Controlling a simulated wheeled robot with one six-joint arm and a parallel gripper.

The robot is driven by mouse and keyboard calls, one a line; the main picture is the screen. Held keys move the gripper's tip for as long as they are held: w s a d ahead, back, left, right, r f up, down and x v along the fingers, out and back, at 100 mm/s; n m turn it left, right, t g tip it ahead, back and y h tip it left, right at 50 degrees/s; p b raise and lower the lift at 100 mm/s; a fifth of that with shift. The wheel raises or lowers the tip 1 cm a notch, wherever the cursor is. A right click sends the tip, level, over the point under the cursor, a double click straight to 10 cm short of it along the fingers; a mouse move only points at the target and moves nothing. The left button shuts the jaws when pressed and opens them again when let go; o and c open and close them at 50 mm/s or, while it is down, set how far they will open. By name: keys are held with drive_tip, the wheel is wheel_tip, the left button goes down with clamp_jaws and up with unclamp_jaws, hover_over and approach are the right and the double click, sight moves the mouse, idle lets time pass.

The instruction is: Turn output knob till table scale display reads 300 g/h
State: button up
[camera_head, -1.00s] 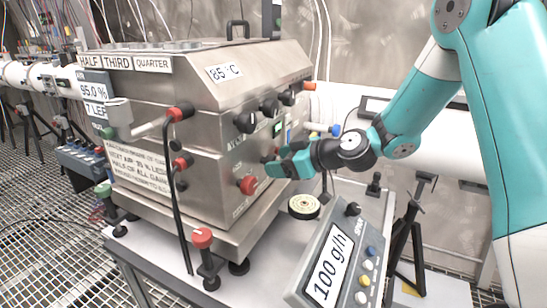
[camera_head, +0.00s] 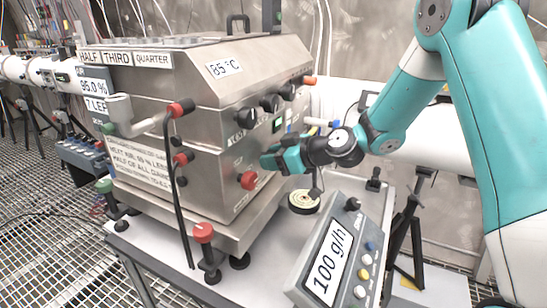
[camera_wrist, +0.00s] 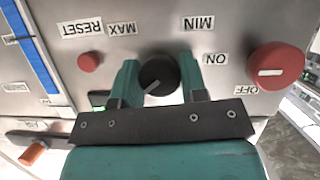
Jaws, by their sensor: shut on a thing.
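The output knob (camera_wrist: 160,74) is a round black knob with a pale pointer line, on the steel machine's front panel. In the wrist view it sits between labels MAX and MIN, which appear upside down. My gripper (camera_wrist: 158,80) has one teal finger on each side of the knob and is shut on it. In the head view my gripper (camera_head: 268,160) reaches the panel from the right and hides the knob. The table scale display (camera_head: 328,262) stands on the table at the front and reads 100 g/h.
A red ON/OFF knob (camera_wrist: 276,66) and a red RESET button (camera_wrist: 90,62) flank the gripper. The steel machine (camera_head: 200,85) has black knobs above my gripper. A round dish (camera_head: 303,201) sits below my gripper on the table.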

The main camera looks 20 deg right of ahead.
drive_tip(key=m+g+y+b, duration=0.1)
drive_tip(key=m, duration=0.2)
drive_tip(key=shift+w+d, duration=0.1)
drive_tip(key=shift+m+g+y, duration=0.7)
drive_tip(key=shift+m+y, duration=0.2)
drive_tip(key=shift+m, duration=0.2)
drive_tip(key=o, duration=0.9)
